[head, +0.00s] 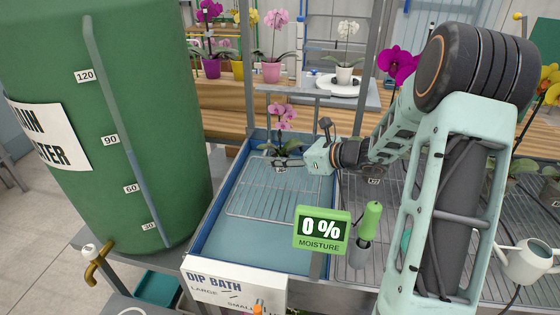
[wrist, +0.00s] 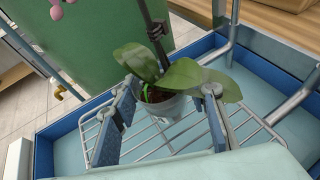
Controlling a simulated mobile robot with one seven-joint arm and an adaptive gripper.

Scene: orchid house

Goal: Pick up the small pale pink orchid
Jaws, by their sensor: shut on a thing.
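A small pink orchid (head: 282,118) stands upright at the far end of the dip bath (head: 207,222), over its wire rack (head: 262,202). My gripper (head: 287,161) reaches in from the right and is shut on its pot. In the wrist view, the pale translucent pot (wrist: 158,106) sits between the two blue finger pads of my gripper (wrist: 165,120), with broad green leaves (wrist: 183,77) above. One leaf overlaps the right finger. Most of the blooms are out of the wrist view. Whether the pot touches the rack I cannot tell.
A large green rain-water tank (head: 150,150) stands left of the bath. A moisture meter (head: 321,231) is at the bath's right edge. Behind are a pink orchid (head: 272,70) in a pink pot and a white orchid (head: 346,50). A watering can (head: 527,262) stands at right.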

